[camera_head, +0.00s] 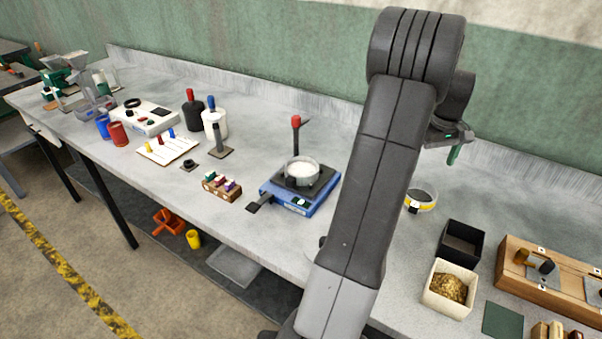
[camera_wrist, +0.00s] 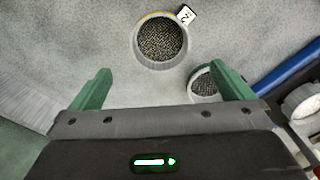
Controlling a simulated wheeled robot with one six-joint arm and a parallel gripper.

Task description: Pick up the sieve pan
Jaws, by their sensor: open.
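A round sieve pan with a mesh floor, a yellow band and a white tag lies on the bench. It shows in the wrist view (camera_wrist: 161,41), ahead of my fingertips, and in the head view (camera_head: 421,201), partly behind my arm. A second round mesh pan (camera_wrist: 201,84) sits beside it in the wrist view, partly covered by my right finger; in the head view my arm hides it. I cannot tell which pan is meant. My gripper (camera_wrist: 158,73) is open and empty, its green fingers apart. In the head view it (camera_head: 454,150) is above the bench.
A blue device (camera_head: 302,200) with a dish of white grain (camera_head: 302,171) stands left of my arm. A black box (camera_head: 461,244), a white box of grain (camera_head: 450,288) and a wooden rack (camera_head: 545,290) stand at the right. A wall runs behind the bench.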

